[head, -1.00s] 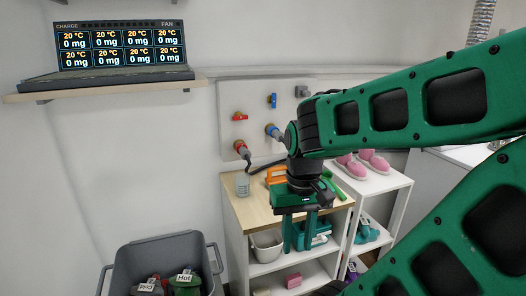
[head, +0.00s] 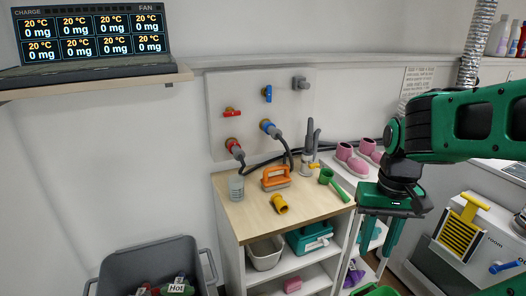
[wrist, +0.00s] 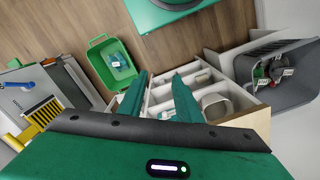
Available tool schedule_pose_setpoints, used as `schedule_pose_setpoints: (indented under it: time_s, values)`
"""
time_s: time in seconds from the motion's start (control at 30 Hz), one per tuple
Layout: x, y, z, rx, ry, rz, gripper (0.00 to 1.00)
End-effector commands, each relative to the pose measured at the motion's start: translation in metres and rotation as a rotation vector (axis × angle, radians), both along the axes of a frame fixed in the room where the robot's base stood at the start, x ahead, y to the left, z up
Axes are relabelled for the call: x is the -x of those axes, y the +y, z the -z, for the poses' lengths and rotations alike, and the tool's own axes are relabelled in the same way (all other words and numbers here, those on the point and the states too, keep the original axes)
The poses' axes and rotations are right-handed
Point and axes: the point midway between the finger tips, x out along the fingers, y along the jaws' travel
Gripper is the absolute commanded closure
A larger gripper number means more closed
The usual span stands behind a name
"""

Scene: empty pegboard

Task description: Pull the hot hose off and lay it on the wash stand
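The hot hose (head: 257,166) is dark and ends at the red-ringed wall outlet (head: 233,145). It curves down and right behind the things on the stand, and part of it is hidden. The wash stand (head: 245,214) has a wooden top and open white shelves below. My gripper (head: 379,245) is open and empty, pointing down to the right of the stand, in front of the white shelf. In the wrist view its two green fingers (wrist: 158,88) are apart with nothing between them.
A blue-ringed outlet (head: 270,128) holds another hose. A grey bin (head: 150,262) stands at lower left. The stand's front top is clear.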

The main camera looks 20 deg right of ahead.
Motion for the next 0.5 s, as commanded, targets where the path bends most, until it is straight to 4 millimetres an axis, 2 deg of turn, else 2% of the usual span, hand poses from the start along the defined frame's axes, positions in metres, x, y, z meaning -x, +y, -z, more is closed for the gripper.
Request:
schedule_pose_setpoints:
  time_s: [0.2,0.27,0.3,0.33,0.43,0.5]
  values:
    - [0.0,0.0,0.0,0.0,0.0,0.0,0.69]
    - [-0.001,0.0,0.0,0.001,-0.001,-0.001,0.54]
    - [0.008,0.0,-0.004,0.001,-0.016,-0.005,0.45]
    - [0.006,0.0,-0.004,0.003,-0.025,-0.008,0.43]
    - [-0.017,-0.005,-0.001,0.014,-0.072,-0.036,0.43]
    - [-0.046,-0.005,0.004,0.022,-0.132,-0.069,0.43]
